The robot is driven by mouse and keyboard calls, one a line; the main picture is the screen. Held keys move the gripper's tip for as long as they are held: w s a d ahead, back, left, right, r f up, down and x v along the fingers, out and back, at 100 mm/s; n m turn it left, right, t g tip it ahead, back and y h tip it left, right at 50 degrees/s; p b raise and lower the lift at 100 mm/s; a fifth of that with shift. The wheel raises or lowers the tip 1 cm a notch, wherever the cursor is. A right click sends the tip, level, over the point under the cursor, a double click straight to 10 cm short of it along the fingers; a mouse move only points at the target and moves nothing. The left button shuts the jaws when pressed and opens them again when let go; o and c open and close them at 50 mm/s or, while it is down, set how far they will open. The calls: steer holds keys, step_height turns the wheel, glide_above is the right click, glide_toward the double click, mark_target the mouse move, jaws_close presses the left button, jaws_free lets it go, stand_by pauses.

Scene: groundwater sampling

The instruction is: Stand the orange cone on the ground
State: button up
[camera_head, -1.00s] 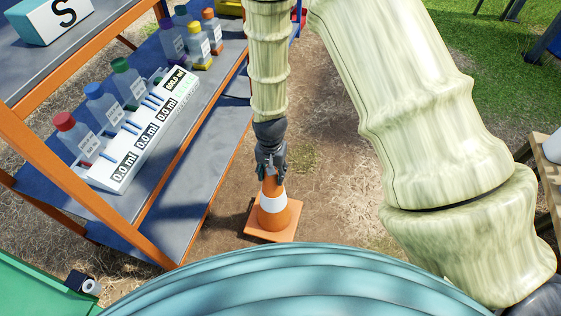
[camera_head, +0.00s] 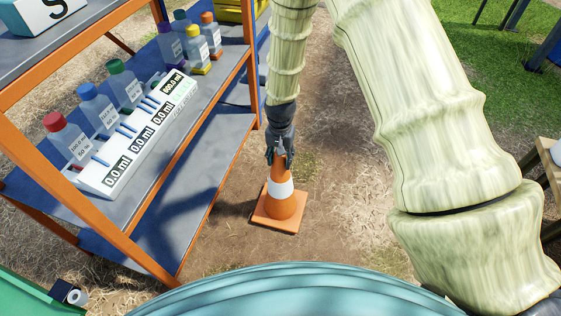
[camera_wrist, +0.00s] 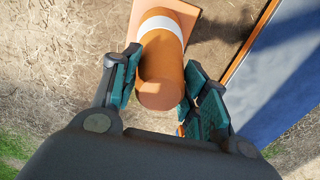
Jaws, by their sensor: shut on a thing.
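The orange cone (camera_head: 282,206), with a white band and a square orange base, is upright below my gripper (camera_head: 279,160), between the shelf and my arm. My gripper is shut on the upper part of the cone. In the wrist view the teal finger pads of my gripper (camera_wrist: 160,62) lie on both sides of the cone's round orange top (camera_wrist: 160,92). The base is at or close to the dirt ground (camera_head: 335,215); I cannot tell whether it touches. Part of the cone's top is hidden by the fingers in the head view.
An orange-framed shelf (camera_head: 228,95) stands close on the left, holding several capped bottles and a white rack (camera_head: 140,135) with displays. It also shows at the right of the wrist view (camera_wrist: 282,75). Bare dirt lies open right of the cone. A wooden table edge (camera_head: 535,165) is at far right.

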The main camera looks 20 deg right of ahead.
steer(key=shift+f, duration=0.65)
steer(key=o, duration=1)
steer(key=shift+o, duration=0.2)
step_height(320, 180, up, 12)
steer(key=p, duration=0.4)
